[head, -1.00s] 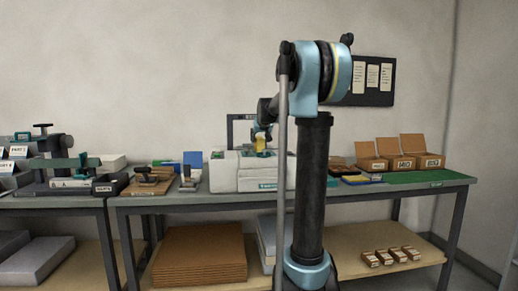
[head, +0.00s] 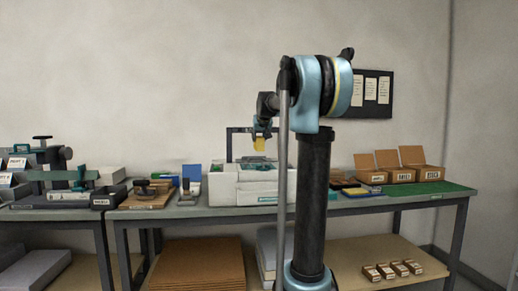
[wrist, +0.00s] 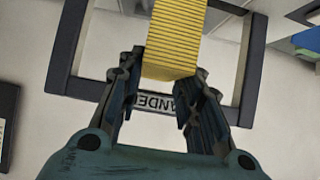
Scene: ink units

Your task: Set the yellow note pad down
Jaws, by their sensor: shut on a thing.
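The yellow note pad (wrist: 174,42) is between the fingers of my gripper (wrist: 172,95) in the wrist view, and the jaws are shut on it. In the head view the pad (head: 258,145) shows as a small yellow patch under my gripper (head: 261,130). It is held above the white machine (head: 240,188) on the bench, in front of a dark upright frame (head: 229,146). In the wrist view the dark frame (wrist: 66,60) lies beyond the pad, with a partly covered label (wrist: 156,102).
My arm column hides part of the bench right of the machine. Stamps on a wooden board (head: 148,195) stand to the left. Open cardboard boxes (head: 400,176) and a green mat (head: 440,187) are at the right.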

